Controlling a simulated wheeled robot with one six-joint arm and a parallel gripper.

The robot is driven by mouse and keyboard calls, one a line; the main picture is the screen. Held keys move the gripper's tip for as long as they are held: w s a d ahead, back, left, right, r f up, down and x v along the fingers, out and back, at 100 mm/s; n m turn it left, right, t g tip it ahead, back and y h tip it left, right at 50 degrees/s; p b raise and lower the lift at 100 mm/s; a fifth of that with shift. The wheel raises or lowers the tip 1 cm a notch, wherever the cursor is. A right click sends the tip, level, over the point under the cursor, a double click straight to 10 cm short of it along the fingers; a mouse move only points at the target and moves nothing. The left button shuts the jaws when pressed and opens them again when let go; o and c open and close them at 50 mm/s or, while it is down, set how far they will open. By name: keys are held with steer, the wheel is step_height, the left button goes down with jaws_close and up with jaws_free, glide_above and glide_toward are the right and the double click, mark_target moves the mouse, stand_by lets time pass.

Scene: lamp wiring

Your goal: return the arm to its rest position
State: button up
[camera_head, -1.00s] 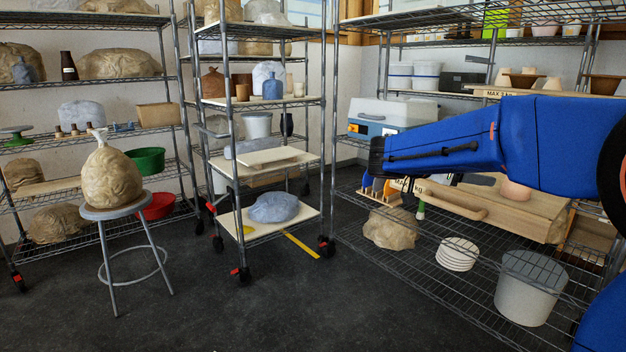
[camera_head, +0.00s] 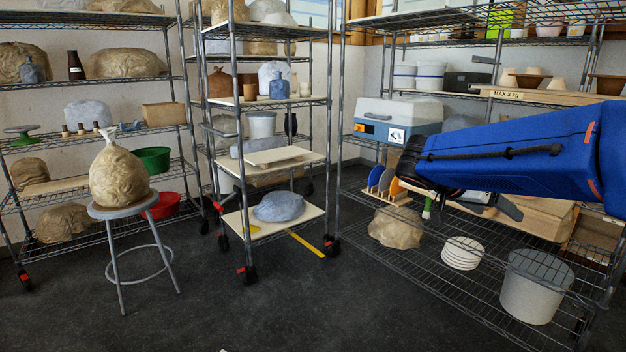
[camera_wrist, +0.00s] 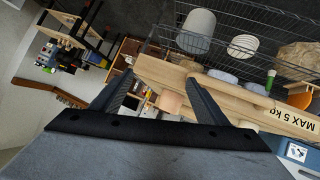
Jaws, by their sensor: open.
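My blue arm (camera_head: 510,150) reaches in from the right edge of the head view, in front of the right-hand wire rack. My gripper (camera_head: 497,204) shows only partly below the arm's dark wrist. In the wrist view both dark fingers of my gripper (camera_wrist: 160,77) stand well apart. Nothing is held between them. I cannot tell how far the fingers are from either.
The right rack carries a blue-and-white box (camera_head: 397,120), white plates (camera_head: 462,253), a lidded grey bucket (camera_head: 533,286) and a brown bag (camera_head: 396,228). A wheeled rack (camera_head: 270,228) stands mid-view. A stool (camera_head: 122,206) bears a tied bag. Dark floor in front is clear.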

steer(key=s+a+f+n+y, duration=0.3)
steer(key=s+a+f, duration=0.1)
steer(key=s, duration=0.4)
steer(key=s+a+f+n+t+y, duration=0.1)
steer(key=s+a+f+n+y, duration=0.3)
steer(key=s+f, duration=0.3)
steer(key=s+a+f+n+y, duration=0.4)
steer(key=s+f, duration=0.2)
steer(key=s, duration=0.4)
steer(key=shift+s+a+t, duration=0.25)
steer(key=shift+a+t, duration=0.05)
steer(key=shift+t, duration=0.1)
